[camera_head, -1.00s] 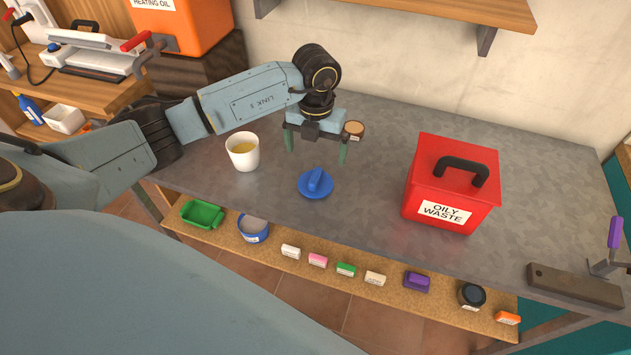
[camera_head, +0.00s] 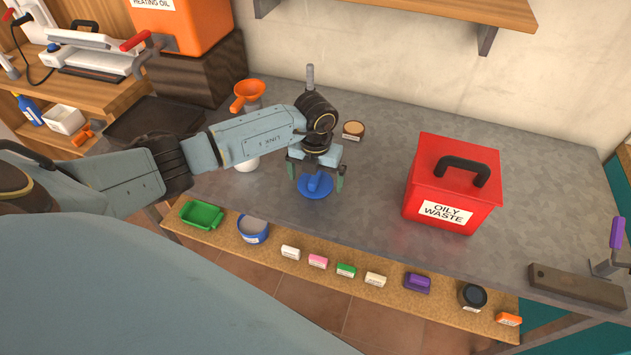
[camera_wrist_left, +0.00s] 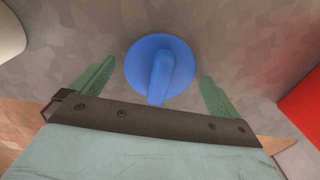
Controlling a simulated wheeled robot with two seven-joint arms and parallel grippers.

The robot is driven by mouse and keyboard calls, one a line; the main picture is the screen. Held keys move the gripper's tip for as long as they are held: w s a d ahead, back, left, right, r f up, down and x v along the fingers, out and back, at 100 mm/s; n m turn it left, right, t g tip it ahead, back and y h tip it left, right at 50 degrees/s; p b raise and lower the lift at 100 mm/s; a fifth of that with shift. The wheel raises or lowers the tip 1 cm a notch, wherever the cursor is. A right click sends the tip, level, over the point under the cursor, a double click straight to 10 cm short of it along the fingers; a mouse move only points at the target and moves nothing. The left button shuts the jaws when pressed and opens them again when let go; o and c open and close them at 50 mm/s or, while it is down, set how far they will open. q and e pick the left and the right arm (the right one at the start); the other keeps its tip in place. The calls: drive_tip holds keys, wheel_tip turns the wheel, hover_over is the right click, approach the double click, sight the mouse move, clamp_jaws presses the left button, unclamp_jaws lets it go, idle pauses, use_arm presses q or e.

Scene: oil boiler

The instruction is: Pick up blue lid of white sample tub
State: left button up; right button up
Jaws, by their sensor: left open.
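The blue lid (camera_head: 315,187) lies on the grey bench top, with its raised handle upward. It also shows in the left wrist view (camera_wrist_left: 160,66), where its handle points toward the gripper's palm. My left gripper (camera_head: 316,183) is open above the lid, one green finger on each side of it. In the left wrist view the gripper (camera_wrist_left: 155,88) has its fingers apart and touches nothing that I can see. The white tub (camera_head: 247,163) stands to the left of the lid, mostly hidden behind my left arm. My right gripper is not in view.
A red oily waste bin (camera_head: 452,185) stands to the right. A lower shelf (camera_head: 330,287) along the front holds several small items. Bench between lid and bin is clear.

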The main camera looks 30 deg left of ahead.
use_arm(q)
drive_tip(key=c, duration=0.9)
drive_tip(key=shift+r, duration=0.1)
